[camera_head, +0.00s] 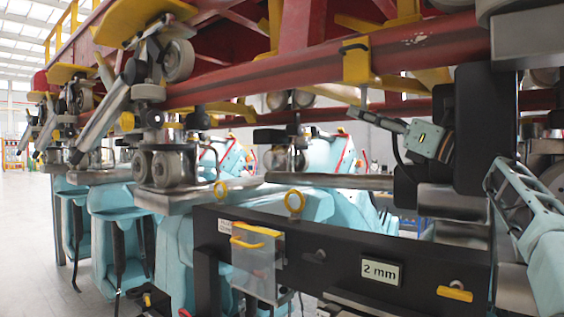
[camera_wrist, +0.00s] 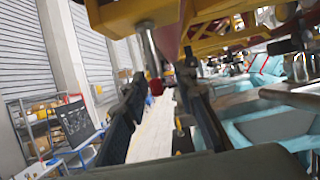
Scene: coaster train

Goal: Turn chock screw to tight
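A yellow block (camera_head: 356,62), which looks like the chock, sits on the red rail in the head view, with a dark handle-like bar near its top. In the wrist view a yellow part (camera_wrist: 122,12) hangs overhead. A metal rod with a red tip (camera_wrist: 155,86), possibly the screw, points down from above. My gripper (camera_wrist: 160,82) shows two dark fingers apart, with the rod's red tip seen between their ends. I cannot tell its distance from them. In the head view, what looks like my gripper (camera_head: 352,113) points left below the block, apart from it.
Wheel assemblies (camera_head: 165,168) and teal seats (camera_head: 110,225) stand left. A rack (camera_wrist: 45,125) stands left in the wrist view. Open floor lies far left.

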